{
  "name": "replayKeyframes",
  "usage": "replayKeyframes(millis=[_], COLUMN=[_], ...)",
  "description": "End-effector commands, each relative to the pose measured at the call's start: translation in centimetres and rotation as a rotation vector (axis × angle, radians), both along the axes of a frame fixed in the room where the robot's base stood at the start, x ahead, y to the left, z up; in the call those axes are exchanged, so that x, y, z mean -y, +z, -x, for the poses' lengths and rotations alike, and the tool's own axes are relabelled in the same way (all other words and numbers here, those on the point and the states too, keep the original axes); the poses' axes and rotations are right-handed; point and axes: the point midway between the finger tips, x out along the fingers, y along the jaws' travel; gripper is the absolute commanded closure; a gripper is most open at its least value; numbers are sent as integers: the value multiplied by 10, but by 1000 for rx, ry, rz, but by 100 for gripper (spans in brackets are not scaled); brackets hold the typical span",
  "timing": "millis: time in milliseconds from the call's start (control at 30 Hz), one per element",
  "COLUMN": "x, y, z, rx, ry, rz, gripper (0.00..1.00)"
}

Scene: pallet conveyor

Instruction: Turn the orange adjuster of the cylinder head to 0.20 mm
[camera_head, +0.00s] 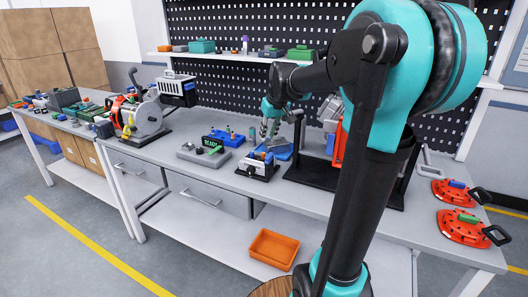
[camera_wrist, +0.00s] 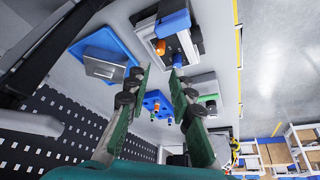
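The cylinder head appears to be the grey block (camera_wrist: 172,30) with a blue top part, at the top of the wrist view; it also shows in the head view (camera_head: 258,168), on a dark base near the bench front. An orange adjuster (camera_wrist: 160,47) and a blue one (camera_wrist: 177,60) stick out of its side. My gripper (camera_wrist: 160,72) has green fingers spread apart, with nothing visible between the tips. In the wrist view the tips lie just below the adjusters, apart from them as far as I can tell. In the head view my gripper (camera_head: 267,133) hangs above the bench behind the block.
A blue tray (camera_wrist: 123,48) with a grey metal piece lies beside the block. A blue holder (camera_head: 222,138) with several pegs and a grey box with a green part (camera_head: 212,148) stand left. A black stand (camera_head: 310,170) is close on the right. The perforated wall is behind.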

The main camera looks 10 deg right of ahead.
Motion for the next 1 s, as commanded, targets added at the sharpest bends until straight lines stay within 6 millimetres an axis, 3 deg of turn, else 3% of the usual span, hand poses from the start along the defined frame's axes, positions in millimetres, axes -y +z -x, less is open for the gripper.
replayKeyframes(millis=[300,500,967,1000], x=[-7,-9,-11,-11], y=[-58,-83,-93,-93], z=[-24,-33,-37,-37], rx=[0,0,0,0], ry=[0,-1,-1,-1], rz=[0,0,0,0], gripper=[77,77,77,82])
